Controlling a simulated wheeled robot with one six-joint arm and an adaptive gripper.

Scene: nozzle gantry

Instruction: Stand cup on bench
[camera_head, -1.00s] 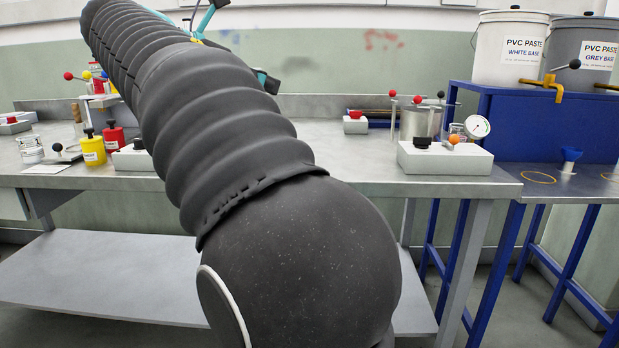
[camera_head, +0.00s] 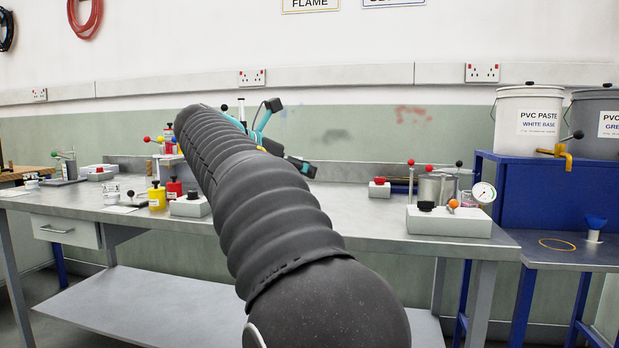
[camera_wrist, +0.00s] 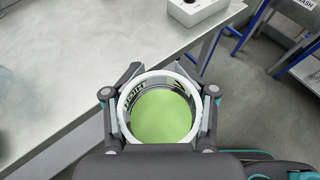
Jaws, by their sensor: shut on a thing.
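In the wrist view my gripper (camera_wrist: 161,100) is shut on a round cup (camera_wrist: 160,76). The cup has a pale rim and bright green contents, and some lettering shows on the inside of its wall. I look down into its open top. The bench (camera_wrist: 75,75) is below and beyond the cup, with its front edge running close to it. I cannot tell the cup's height or whether its base touches anything.
A white box with a gauge (camera_head: 450,222) stands at the bench's right end. Yellow (camera_head: 157,198) and red (camera_head: 174,188) containers stand left of my arm. A blue stand (camera_head: 508,205) with paste buckets (camera_head: 527,122) is at the right.

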